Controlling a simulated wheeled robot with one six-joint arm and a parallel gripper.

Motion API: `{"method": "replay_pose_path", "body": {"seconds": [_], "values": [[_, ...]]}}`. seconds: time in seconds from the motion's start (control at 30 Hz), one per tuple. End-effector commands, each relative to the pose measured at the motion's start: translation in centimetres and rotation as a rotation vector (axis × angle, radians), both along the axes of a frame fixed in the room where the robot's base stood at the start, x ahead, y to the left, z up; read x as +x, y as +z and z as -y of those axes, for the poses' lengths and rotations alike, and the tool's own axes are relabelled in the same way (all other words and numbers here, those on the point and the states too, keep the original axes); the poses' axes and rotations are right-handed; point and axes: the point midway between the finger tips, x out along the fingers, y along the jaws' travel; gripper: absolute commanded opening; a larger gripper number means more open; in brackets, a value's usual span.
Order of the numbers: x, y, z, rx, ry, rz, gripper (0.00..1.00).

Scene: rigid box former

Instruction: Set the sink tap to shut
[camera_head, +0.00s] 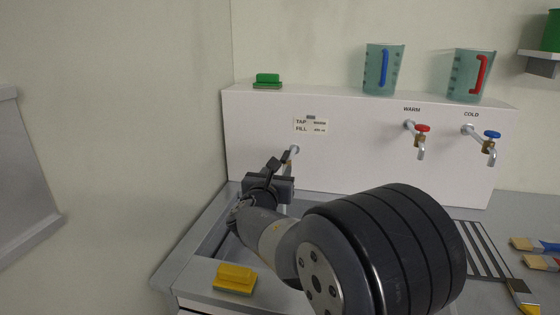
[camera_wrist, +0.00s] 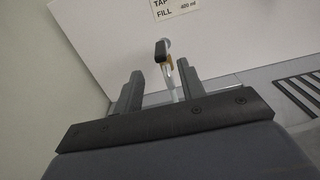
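The sink tap (camera_wrist: 170,66) comes out of the white panel under a sign reading TAP and FILL. It has a dark lever (camera_wrist: 161,50), a brass part and a pale spout or stream below; I cannot tell which. In the head view the tap (camera_head: 293,151) is partly hidden by my gripper (camera_head: 278,162). In the wrist view my gripper (camera_wrist: 160,86) is open, its two fingers apart with nothing held. The tap shows beyond and between the fingertips, the lever slightly above them in the picture. Contact is not visible. The lever's exact setting is unclear.
A warm tap with a red handle (camera_head: 422,128) and a cold tap with a blue handle (camera_head: 492,134) are on the panel at right. Two jugs (camera_head: 383,72) (camera_head: 470,78) and a green block (camera_head: 267,79) stand on its ledge. A yellow block (camera_head: 235,277) lies on the front counter.

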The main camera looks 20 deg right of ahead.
Motion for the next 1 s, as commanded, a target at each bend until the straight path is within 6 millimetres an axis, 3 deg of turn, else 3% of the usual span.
{"method": "replay_pose_path", "body": {"seconds": [0.6, 1.0], "values": [[7.8, 0.1, 5.3, -0.002, -0.001, 0.000, 0.38], [8.9, 0.0, 6.0, -0.003, 0.000, 0.001, 0.38]]}}
